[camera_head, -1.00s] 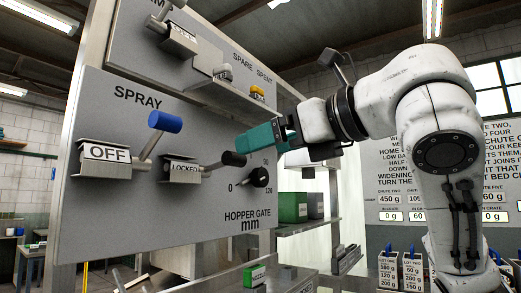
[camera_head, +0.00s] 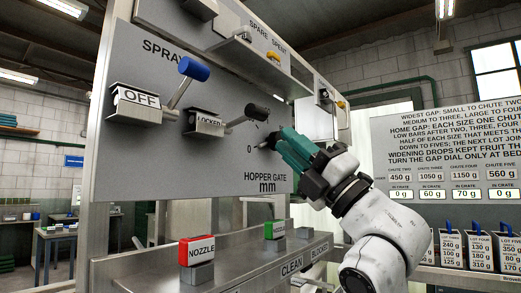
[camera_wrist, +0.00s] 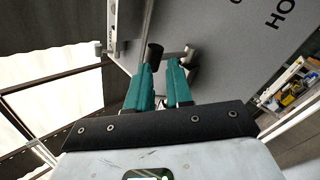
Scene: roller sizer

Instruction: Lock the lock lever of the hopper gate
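The lock lever (camera_head: 247,116) of the hopper gate has a black grip and sticks out to the right and slightly up. The plate (camera_head: 208,124) at its base reads LOCKED. My gripper (camera_head: 281,142), with teal fingers, is just below and right of the lever's grip, apart from it in this view, and in front of the gap dial, which it mostly hides. In the wrist view the fingers (camera_wrist: 160,72) are parted with nothing clearly between them. A black grip (camera_wrist: 155,53), apparently the lever's, shows just beyond the left finger; contact cannot be told.
The spray lever (camera_head: 181,83) with a blue grip stands left, its plate reading OFF. Above is a ledge with more levers (camera_head: 232,30). Below, a metal shelf holds a red NOZZLE block (camera_head: 197,250) and a green block (camera_head: 275,229). A signboard (camera_head: 440,150) stands at the right.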

